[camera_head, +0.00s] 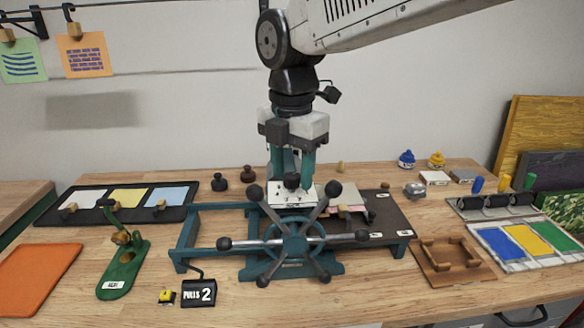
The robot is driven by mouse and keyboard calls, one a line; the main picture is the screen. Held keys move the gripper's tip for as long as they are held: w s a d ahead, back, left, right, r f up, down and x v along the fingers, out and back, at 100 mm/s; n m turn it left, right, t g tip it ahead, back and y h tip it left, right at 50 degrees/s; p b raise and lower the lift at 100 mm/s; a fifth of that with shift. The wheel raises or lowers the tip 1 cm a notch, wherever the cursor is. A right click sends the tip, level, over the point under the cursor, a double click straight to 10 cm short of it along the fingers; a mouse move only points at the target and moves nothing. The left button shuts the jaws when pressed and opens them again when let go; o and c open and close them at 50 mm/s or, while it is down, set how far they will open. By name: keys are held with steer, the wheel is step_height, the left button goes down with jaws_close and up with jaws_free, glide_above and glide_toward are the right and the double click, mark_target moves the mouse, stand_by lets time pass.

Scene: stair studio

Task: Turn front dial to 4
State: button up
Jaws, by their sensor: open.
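A black dial knob (291,181) stands on a white plate (282,199) with small dark marks, behind the spoked wheel of the teal press. The marks and the knob's pointer are too small to read. My gripper (293,174) points straight down, its two teal fingers apart, one on each side above or around the knob. I cannot tell whether they touch it. The spoked wheel (294,245) with black ball ends stands in front and hides part of the plate's lower area.
The teal press frame (188,240) and dark bed (385,215) surround the plate. A "PULLS 2" counter (198,293), green stapler-like tool (124,270) and wooden tray (450,262) stand around it. Ink pads (530,240) lie at right. Bare wood shows in front.

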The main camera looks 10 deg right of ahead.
steer(key=c, duration=1)
